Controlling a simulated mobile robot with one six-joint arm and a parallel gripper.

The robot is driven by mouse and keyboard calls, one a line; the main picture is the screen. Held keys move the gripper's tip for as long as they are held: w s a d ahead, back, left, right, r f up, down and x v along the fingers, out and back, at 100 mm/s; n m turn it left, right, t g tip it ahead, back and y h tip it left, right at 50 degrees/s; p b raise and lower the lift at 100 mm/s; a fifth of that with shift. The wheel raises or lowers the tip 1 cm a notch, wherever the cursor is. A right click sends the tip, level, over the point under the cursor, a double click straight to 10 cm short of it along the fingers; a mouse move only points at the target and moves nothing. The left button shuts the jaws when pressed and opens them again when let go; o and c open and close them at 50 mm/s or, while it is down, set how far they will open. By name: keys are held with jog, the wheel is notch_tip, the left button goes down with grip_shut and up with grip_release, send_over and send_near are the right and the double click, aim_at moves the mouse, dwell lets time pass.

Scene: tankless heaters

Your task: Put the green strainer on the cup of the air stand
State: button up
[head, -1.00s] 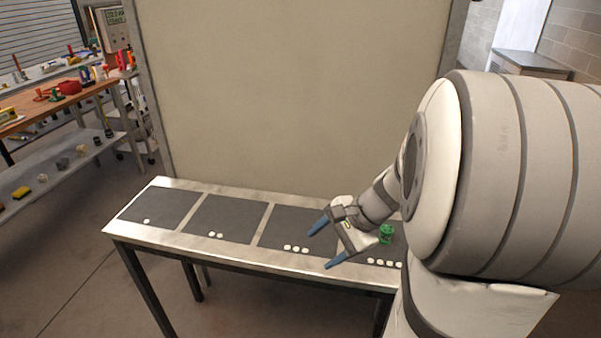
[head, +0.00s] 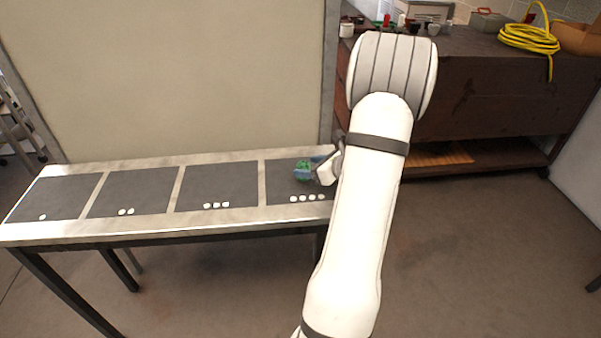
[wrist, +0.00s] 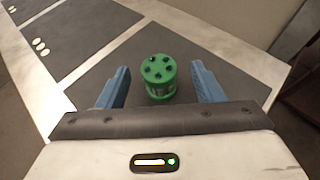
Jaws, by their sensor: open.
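The green strainer (head: 303,170) stands upright on the dark pad at the right end of the table, the pad marked with several white dots. In the wrist view the strainer (wrist: 160,77) is a short green cylinder with dark holes in its top. My gripper (head: 318,168) is open, with its blue fingers (wrist: 161,88) on either side of the strainer and a gap showing on both sides. The air stand and its cup cannot be made out in these views.
The narrow metal-edged table (head: 150,226) carries a row of dark pads, the others empty. A tall beige panel (head: 180,80) stands behind it. A brown workbench (head: 480,90) at the back right holds a coiled yellow hose (head: 528,38) and several small items.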

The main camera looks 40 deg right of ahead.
jog(key=shift+x, duration=1.45)
jog(key=shift+c, duration=0.5)
jog(key=c, duration=1.1)
